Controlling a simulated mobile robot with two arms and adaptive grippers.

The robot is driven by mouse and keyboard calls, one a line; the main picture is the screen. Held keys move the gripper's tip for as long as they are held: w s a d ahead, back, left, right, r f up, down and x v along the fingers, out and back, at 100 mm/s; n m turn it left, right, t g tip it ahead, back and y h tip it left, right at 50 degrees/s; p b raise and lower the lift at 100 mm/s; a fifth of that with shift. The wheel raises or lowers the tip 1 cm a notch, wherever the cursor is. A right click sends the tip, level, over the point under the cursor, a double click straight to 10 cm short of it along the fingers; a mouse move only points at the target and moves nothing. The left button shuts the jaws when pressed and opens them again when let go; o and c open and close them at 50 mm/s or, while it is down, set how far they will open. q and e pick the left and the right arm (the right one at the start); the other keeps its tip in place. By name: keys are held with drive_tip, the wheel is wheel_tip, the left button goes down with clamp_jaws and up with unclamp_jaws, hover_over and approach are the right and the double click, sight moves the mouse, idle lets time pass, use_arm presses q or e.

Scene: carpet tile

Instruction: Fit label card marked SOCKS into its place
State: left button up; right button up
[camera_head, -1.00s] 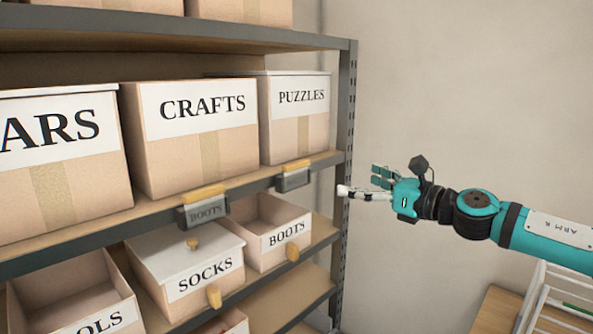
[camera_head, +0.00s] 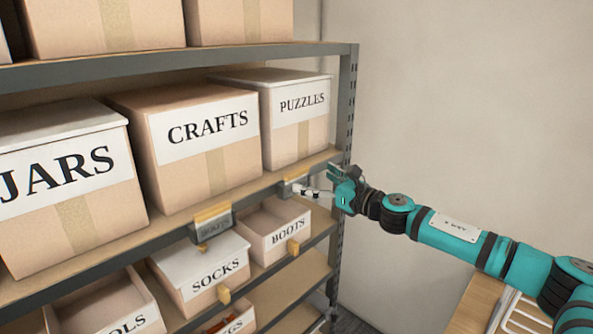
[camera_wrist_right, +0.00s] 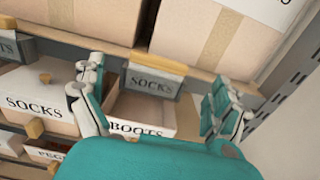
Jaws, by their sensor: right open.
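The grey card marked SOCKS (camera_wrist_right: 150,84) sits in a holder with a yellow top (camera_wrist_right: 158,62) on the shelf edge, above the open BOOTS box (camera_wrist_right: 140,114). In the head view this holder (camera_head: 287,189) is partly behind my right gripper (camera_head: 318,190). My right gripper (camera_wrist_right: 158,104) is open and empty, its fingers either side of the card in the wrist view, apart from it. A second holder (camera_head: 213,226), with a card that appears to read BOOTS, hangs above the lidded SOCKS box (camera_head: 205,265). My left gripper is out of view.
Boxes marked JARS (camera_head: 60,190), CRAFTS (camera_head: 205,135) and PUZZLES (camera_head: 298,120) stand on the shelf above. A dark upright post (camera_head: 345,100) bounds the shelf on the right. An open box (camera_head: 105,305) is at lower left. A wooden surface (camera_head: 475,305) is at lower right.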

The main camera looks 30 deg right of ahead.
sight(299, 172)
drive_tip(key=p+x, duration=0.1)
drive_tip(key=x, duration=0.1)
drive_tip(key=p+x, duration=0.1)
drive_tip(key=x, duration=0.1)
drive_tip(key=shift+w+r, duration=0.2)
drive_tip(key=shift+w, duration=0.05)
drive_tip(key=shift+w+a+f, duration=0.15)
drive_tip(key=shift+w+a, duration=0.05)
drive_tip(key=shift+w, duration=0.1)
drive_tip(key=shift+s+d, duration=0.1)
drive_tip(key=shift+s, duration=0.05)
drive_tip(key=shift+c, duration=1.8)
drive_tip(key=c, duration=0.5)
